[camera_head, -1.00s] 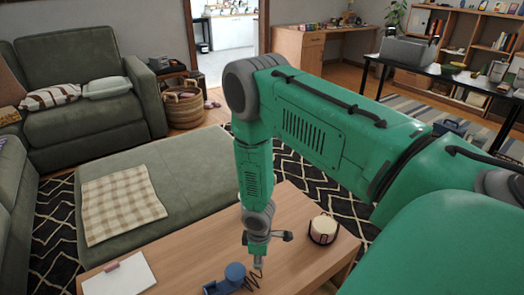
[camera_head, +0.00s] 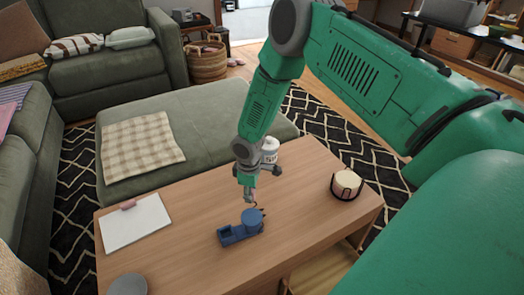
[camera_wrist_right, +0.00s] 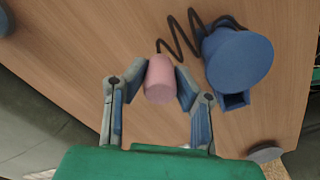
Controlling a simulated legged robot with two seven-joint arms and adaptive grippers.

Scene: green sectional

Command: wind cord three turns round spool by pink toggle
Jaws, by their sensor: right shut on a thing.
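The blue spool (camera_head: 252,219) stands upright on its blue base (camera_head: 232,236) on the wooden table. In the right wrist view the spool (camera_wrist_right: 238,58) is at the upper right. My right gripper (camera_head: 249,197) is just behind the spool in the head view, low over the table. In the wrist view its fingers (camera_wrist_right: 158,84) are shut on the pink toggle (camera_wrist_right: 160,78). The dark cord (camera_wrist_right: 178,38) runs in loose zigzags from the toggle to the spool. No full turn round the spool can be made out. My left gripper is out of view.
A candle in a dark holder (camera_head: 346,185) stands right of the spool. A white container (camera_head: 269,145) is partly behind my right wrist. A clipboard (camera_head: 134,224) lies at left and a grey disc (camera_head: 128,285) at the front. The table between clipboard and spool is clear.

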